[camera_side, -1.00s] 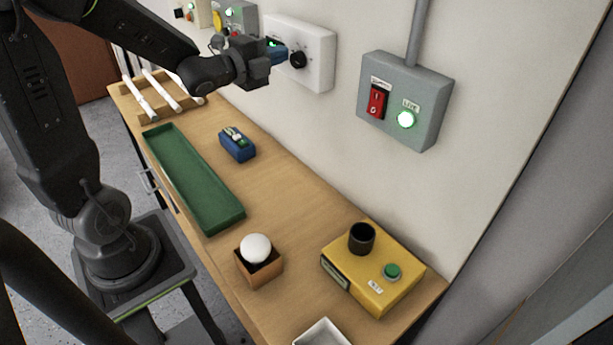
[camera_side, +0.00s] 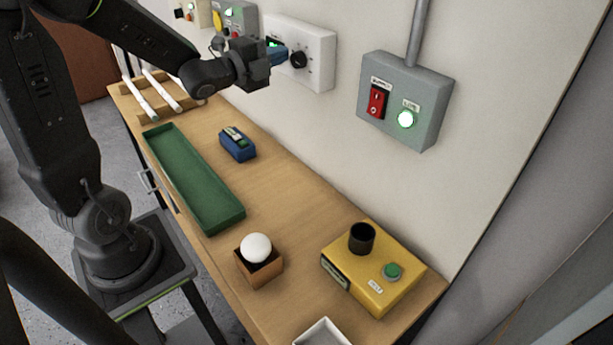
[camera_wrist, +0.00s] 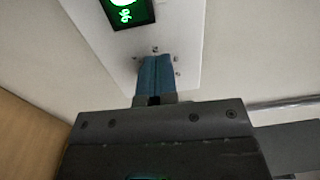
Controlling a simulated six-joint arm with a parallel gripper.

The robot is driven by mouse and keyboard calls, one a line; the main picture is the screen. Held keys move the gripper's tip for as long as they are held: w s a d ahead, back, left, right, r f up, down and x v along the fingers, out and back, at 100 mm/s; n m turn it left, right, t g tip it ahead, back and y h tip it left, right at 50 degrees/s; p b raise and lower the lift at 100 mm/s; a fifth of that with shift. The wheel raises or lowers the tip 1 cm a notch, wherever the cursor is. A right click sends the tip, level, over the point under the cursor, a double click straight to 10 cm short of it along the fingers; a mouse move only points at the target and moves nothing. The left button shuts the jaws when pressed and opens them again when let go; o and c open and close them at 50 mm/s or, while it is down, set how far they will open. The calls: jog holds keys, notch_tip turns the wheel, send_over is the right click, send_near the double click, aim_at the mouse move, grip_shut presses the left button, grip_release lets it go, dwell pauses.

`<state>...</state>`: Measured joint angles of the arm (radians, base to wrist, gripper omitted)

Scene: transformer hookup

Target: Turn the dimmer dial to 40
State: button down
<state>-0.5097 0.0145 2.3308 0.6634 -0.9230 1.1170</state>
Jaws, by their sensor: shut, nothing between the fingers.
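The dimmer is a white box (camera_side: 320,62) on the wall. Its black round dial (camera_side: 298,59) has tick marks around it. In the wrist view the white panel (camera_wrist: 185,20) carries a lit green display (camera_wrist: 127,12), turned in the picture, that seems to read 96. My gripper (camera_side: 284,53) has blue fingers, shut and empty, at the left side of the dial in the side view. In the wrist view my gripper (camera_wrist: 155,60) covers the dial, with ticks showing around the fingertips. I cannot tell whether the fingertips touch the dial.
A grey box (camera_side: 405,100) with a red switch and lit green lamp is on the wall to the right. Below are a green tray (camera_side: 215,205), a blue block (camera_side: 238,150), a white ball in a brown box (camera_side: 258,270) and a yellow box (camera_side: 385,262). More wall boxes stand left.

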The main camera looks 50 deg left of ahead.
jog(key=shift+w+f, duration=0.3)
jog(key=shift+f, duration=0.7)
jog(key=shift+d+f, duration=0.15)
jog(key=shift+s+a, duration=0.15)
jog(key=shift+a, duration=0.25)
jog(key=shift+s, duration=2.65)
